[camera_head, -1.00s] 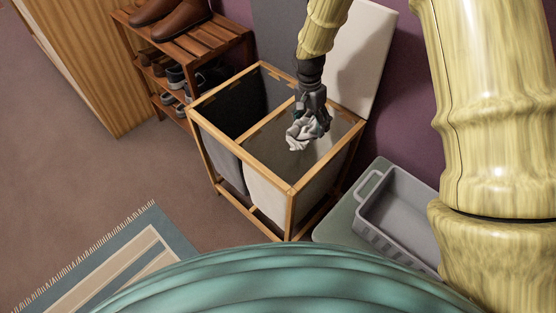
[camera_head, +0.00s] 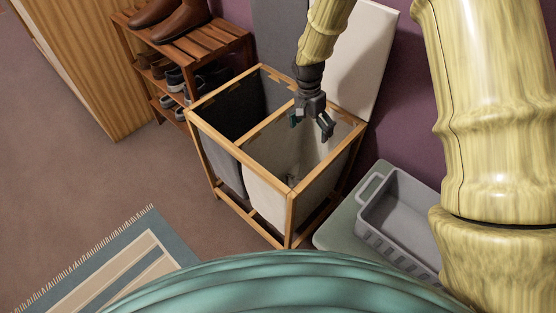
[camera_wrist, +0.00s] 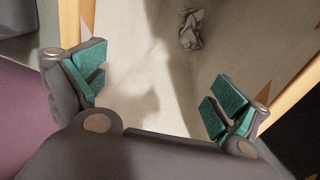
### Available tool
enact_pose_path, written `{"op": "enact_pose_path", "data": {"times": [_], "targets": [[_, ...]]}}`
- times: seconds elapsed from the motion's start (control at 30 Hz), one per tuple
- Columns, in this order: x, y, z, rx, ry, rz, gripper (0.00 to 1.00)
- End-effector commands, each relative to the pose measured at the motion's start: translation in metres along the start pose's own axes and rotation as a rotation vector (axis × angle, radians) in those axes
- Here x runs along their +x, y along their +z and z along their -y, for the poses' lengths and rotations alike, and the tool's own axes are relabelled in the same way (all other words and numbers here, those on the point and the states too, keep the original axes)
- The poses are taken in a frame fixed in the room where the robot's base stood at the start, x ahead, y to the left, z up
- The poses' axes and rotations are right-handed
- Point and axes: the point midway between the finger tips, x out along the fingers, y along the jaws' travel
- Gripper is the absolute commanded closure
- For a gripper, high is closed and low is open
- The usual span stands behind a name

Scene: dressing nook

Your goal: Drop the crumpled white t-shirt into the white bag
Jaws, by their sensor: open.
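The crumpled white t-shirt (camera_wrist: 190,28) lies inside the white bag, at the top of the wrist view, apart from my fingers. In the head view it is mostly hidden by the bag's wall. The white bag (camera_head: 264,198) hangs in the right half of a wooden frame, its mouth open. Its pale inside fills the wrist view (camera_wrist: 135,90). My gripper (camera_head: 310,125) points down over the white bag's mouth. Its teal-padded fingers (camera_wrist: 158,90) are spread apart with nothing between them.
A dark bag (camera_head: 228,112) fills the left half of the wooden frame (camera_head: 290,212). A raised white lid (camera_head: 362,62) stands behind the white bag. A grey basket (camera_head: 400,218) sits at the right. A shoe rack (camera_head: 205,45) stands at the back left. Floor is open at left.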

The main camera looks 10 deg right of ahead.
Motion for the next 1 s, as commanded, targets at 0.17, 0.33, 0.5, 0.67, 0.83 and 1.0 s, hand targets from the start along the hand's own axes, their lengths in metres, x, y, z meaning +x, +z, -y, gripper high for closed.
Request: {"op": "enact_pose_path", "data": {"times": [0.17,0.33,0.5,0.67,0.83,1.0], "targets": [[-0.006,0.0,0.0,0.001,-0.001,-0.001,0.02],[-0.028,-0.001,0.0,0.0,-0.002,-0.002,0.02],[-0.059,-0.001,0.001,0.0,-0.002,-0.003,0.02],[-0.087,-0.001,0.001,0.0,-0.002,-0.002,0.02],[-0.109,-0.001,0.001,0.0,-0.001,-0.001,0.02],[-0.119,-0.001,0.001,0.0,-0.001,0.0,0.02]]}}
